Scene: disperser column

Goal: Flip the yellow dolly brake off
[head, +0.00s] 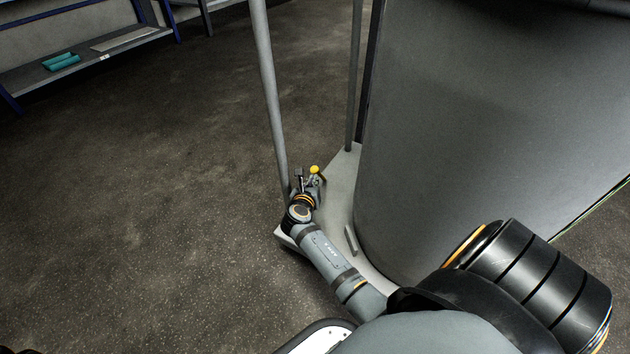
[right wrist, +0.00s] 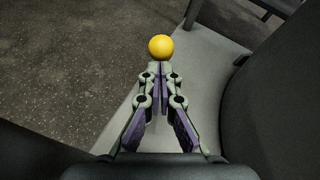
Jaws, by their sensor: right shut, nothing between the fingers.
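The yellow ball knob of the dolly brake (head: 314,169) shows small at the edge of the grey dolly platform in the head view. It also shows in the right wrist view (right wrist: 161,47), straight beyond my fingertips. My right gripper (right wrist: 160,68) is shut and empty. Its tips lie just below the knob in the picture; whether they touch it I cannot tell. The brake's lever below the knob is hidden behind the fingers. In the head view my right gripper (head: 301,177) is beside the knob, just left of it. My left gripper is not in view.
The dolly platform (head: 343,180) carries a large grey cylindrical vessel (head: 480,130) close on the right. Upright grey poles (head: 268,90) rise beside my right gripper. A shelf (head: 100,55) with teal items stands at the upper left. The dark floor on the left is clear.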

